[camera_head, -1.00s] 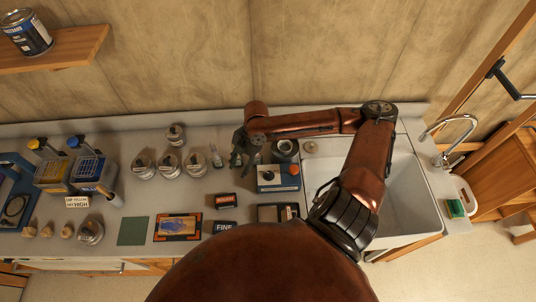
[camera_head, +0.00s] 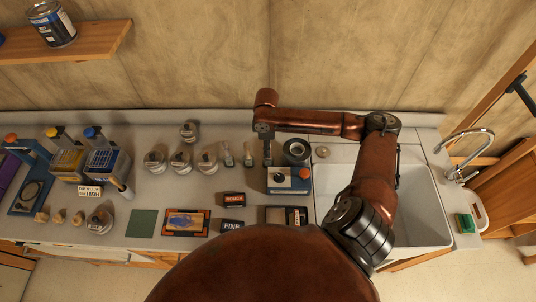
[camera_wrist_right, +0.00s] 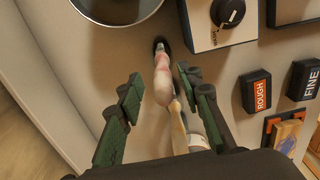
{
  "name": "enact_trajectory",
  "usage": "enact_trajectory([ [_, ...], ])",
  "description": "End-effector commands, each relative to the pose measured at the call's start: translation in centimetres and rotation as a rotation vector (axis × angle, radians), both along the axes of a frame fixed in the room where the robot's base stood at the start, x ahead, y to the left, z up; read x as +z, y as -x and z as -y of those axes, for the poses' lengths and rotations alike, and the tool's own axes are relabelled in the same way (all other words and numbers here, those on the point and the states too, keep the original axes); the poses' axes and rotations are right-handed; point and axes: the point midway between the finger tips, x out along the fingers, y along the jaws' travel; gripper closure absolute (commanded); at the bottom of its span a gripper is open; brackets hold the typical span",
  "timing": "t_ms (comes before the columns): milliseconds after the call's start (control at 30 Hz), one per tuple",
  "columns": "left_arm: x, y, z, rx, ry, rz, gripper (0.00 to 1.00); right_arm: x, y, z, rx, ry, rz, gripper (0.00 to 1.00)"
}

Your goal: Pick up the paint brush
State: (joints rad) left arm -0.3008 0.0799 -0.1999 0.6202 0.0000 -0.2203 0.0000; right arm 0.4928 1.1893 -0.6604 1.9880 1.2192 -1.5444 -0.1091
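My right gripper (camera_head: 267,158) points down over the counter, left of the round dark ring and just behind the blue-based box. In the right wrist view its two green-black fingers (camera_wrist_right: 154,98) are open and apart. Between them is a slender object (camera_wrist_right: 162,80) with a dark far end and a pinkish middle, probably the paint brush; neither finger visibly touches it. A second, tan slender object (camera_wrist_right: 178,125) with a pale lower part is close below it. In the head view two small slender items (camera_head: 228,153) (camera_head: 249,155) stand left of the gripper. My left gripper is out of view.
The box with a knob (camera_head: 289,181) and the round dark ring (camera_head: 297,150) are close to the gripper. ROUGH (camera_head: 233,199) and FINE (camera_head: 231,226) blocks lie nearer the front. Several jars (camera_head: 181,161) stand to the left; a sink (camera_head: 415,205) is at the right.

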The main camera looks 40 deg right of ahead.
Motion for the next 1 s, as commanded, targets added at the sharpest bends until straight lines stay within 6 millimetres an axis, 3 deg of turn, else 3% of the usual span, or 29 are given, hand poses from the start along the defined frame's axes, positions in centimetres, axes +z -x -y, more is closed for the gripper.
enact_trajectory([
  [200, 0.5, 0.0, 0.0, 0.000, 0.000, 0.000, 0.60, -3.1, 0.6, 0.1, 0.000, -0.002, -0.002, 0.67],
  [533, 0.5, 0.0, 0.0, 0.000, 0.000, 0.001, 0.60, -3.7, 0.6, 0.1, 0.002, -0.001, -0.001, 0.67],
  [1000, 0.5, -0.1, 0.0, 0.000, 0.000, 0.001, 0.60, -3.7, 0.6, 0.2, 0.002, -0.001, -0.001, 1.00],
])
